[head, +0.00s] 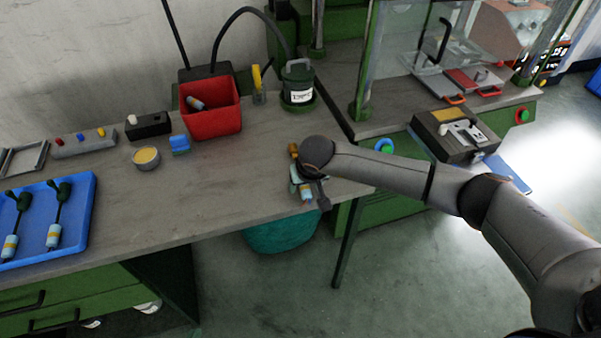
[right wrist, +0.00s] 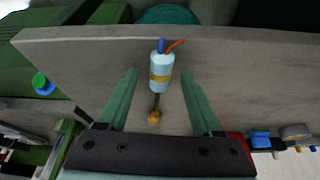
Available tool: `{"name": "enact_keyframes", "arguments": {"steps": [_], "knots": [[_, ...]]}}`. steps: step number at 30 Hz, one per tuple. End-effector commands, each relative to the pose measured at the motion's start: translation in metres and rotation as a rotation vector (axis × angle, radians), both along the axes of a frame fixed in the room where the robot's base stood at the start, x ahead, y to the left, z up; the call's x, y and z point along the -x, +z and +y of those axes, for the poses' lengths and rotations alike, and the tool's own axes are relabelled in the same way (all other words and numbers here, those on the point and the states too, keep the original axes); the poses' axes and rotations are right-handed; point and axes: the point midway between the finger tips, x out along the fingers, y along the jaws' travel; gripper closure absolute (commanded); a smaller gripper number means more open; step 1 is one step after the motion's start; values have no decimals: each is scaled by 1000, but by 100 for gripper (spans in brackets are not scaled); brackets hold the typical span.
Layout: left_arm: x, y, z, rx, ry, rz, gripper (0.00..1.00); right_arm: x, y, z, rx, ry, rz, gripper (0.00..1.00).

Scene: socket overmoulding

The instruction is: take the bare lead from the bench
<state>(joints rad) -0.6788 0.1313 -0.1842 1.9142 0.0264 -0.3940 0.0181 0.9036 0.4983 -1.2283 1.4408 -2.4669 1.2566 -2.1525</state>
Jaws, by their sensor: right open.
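The bare lead (right wrist: 161,68) lies on the bench (right wrist: 80,65). It has a pale blue cylinder with a yellow band, blue and orange wire ends pointing to the bench's front edge, and a short dark cable to a brass-coloured end. My right gripper (right wrist: 160,73) is open, its two green fingers on either side of the lead with a gap at each side. In the head view the lead's pale blue end (head: 306,193) shows near the bench's right front corner, partly hidden by my right gripper (head: 308,186) and wrist. My left gripper is not in view.
A red bin (head: 212,120) with a lead inside and a dark lidded pot (head: 297,88) stand behind. A blue tray (head: 82,200) with two plugged leads is at left. A teal bin (head: 280,235) is below the front edge. The bench middle is clear.

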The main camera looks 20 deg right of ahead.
Motion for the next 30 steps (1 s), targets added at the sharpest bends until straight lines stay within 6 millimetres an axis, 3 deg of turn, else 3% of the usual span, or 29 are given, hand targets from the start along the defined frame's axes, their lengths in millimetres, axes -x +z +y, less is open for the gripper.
{"name": "enact_keyframes", "arguments": {"steps": [4,21,30], "knots": [[0,0,0,0,0,0,100,0,0,0,0,0,0,35],[0,0,0,0,0,0,100,0,1,0,0,0,0,99],[0,0,0,0,0,0,100,0,1,0,0,0,-1,100]]}}
